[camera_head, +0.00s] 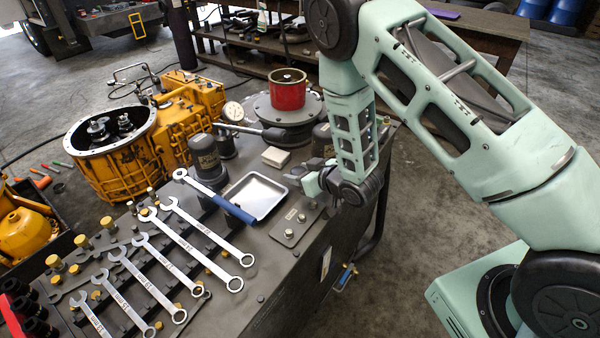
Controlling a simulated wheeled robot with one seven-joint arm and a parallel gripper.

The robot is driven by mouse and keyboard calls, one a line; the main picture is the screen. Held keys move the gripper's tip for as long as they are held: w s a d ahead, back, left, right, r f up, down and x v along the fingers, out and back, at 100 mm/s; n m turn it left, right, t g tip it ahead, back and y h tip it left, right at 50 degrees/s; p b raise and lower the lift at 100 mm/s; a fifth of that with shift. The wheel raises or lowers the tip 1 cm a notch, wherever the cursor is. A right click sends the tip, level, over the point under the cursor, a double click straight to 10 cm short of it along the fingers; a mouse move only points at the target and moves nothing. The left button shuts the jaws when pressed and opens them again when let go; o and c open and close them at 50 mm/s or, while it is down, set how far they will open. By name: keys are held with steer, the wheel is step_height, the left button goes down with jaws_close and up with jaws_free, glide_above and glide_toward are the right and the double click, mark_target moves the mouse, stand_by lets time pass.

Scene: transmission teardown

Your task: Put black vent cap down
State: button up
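My gripper (303,178) hangs over the right part of the grey workbench (262,318), beside a small metal plate with bolts (290,228). It is seen from the side and small. Its fingers point left, and I cannot tell whether they are open or shut or hold anything. I cannot clearly make out a black vent cap; it may be hidden by my gripper or wrist. A dark canister (207,158) stands upright left of my gripper. Another dark cylinder (322,142) stands behind my forearm, partly hidden.
A shallow metal tray (284,202) and a blue-handled wrench (215,196) lie left of my gripper. Several wrenches (190,240) fill the front left of the bench. A red can (287,90) stands on a round flange behind. A yellow transmission housing (120,165) is at left.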

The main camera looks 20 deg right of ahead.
steer(key=shift+r, duration=0.1)
steer(key=shift+r, duration=0.15)
steer(key=b+v, duration=0.1)
steer(key=v, duration=0.9)
steer(key=shift+s+r, duration=0.1)
steer(key=shift+r, duration=0.05)
steer(key=p+v, duration=0.1)
steer(key=p, duration=0.2)
steer(key=shift+s+d, duration=0.15)
steer(key=shift+s, duration=0.1)
steer(key=shift+r, duration=0.1)
